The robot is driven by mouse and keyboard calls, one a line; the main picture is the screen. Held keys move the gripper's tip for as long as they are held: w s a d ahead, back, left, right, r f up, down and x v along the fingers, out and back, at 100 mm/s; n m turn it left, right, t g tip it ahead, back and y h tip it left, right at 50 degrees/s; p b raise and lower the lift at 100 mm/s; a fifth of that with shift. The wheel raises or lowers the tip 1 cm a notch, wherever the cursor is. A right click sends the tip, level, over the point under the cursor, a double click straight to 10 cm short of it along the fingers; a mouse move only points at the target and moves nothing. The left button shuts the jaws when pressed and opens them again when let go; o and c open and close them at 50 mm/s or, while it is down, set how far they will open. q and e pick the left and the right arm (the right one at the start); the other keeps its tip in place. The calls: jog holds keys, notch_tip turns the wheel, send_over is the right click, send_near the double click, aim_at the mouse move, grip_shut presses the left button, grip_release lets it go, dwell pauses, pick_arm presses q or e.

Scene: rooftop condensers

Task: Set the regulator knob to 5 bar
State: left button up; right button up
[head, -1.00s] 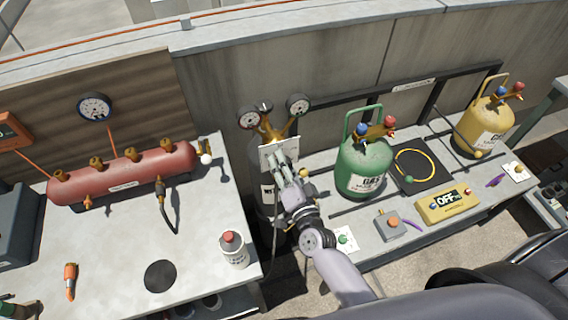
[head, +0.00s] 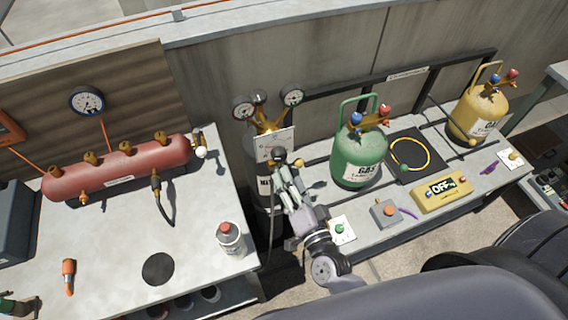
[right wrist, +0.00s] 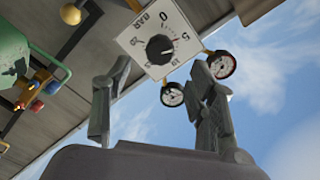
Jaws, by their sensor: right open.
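The regulator's white dial plate (head: 283,141) stands above a grey cylinder (head: 266,188), with a black knob (head: 279,155) on its front. In the right wrist view the dial plate (right wrist: 139,38) shows "BAR" and numbers including 0 and 5 around the black knob (right wrist: 160,48). A small reddish mark lies near the 5, but I cannot tell surely where the knob points. My right gripper (head: 286,170) is open just below and in front of the knob. In the right wrist view its fingers (right wrist: 158,88) are apart and empty, short of the knob. My left gripper is not in view.
Two round gauges (head: 244,106) (head: 292,95) flank the regulator's top. A green gas cylinder (head: 357,158) stands close on the right. A bench with a red tank (head: 120,168) and a white bottle (head: 230,238) lies left. A yellow "OFF" box (head: 442,194) is on the right bench.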

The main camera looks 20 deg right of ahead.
jog(key=shift+s, duration=1.65)
